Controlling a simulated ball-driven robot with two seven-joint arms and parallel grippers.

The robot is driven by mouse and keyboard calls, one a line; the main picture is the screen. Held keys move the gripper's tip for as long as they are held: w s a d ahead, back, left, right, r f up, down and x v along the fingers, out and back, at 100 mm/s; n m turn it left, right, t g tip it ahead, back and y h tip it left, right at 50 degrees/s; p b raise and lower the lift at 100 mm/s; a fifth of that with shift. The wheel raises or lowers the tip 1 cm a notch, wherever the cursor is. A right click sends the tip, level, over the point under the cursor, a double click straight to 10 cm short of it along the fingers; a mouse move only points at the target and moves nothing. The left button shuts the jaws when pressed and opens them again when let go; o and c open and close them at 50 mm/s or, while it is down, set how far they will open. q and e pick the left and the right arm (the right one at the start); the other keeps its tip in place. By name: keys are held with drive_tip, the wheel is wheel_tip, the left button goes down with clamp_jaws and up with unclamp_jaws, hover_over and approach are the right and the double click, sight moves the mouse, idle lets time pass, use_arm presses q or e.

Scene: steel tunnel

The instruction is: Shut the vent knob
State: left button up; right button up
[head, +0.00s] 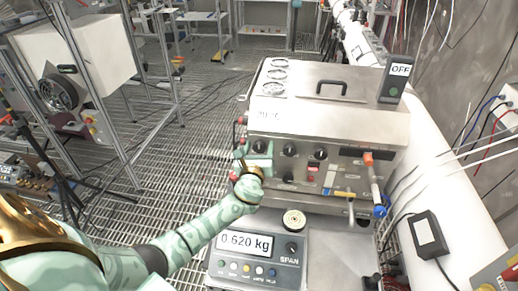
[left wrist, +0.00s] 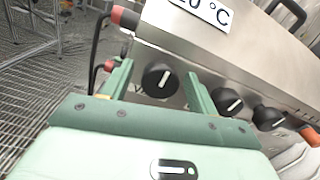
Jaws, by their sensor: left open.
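A row of black round knobs with white pointer lines runs along the front of the steel machine (head: 330,125). Contact cannot be told. The middle knob (left wrist: 227,102) and the right knob (left wrist: 268,118) have slanted pointers. My right gripper is not in view.
A scale (head: 257,258) reading 0.620 kg stands below the machine. A lever with an orange top and blue end (head: 373,185) hangs at the machine's right front. An OFF display (head: 395,80) stands on top. Red-capped fittings (left wrist: 124,17) sit left of the leftmost knob.

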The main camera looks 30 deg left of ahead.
use_arm(q)
drive_tip(key=shift+s+d, duration=0.1)
drive_tip(key=v, duration=1.6)
drive_tip(key=shift+b, duration=0.35)
drive_tip(key=shift+f, duration=0.1)
drive_tip(key=shift+s, duration=0.1)
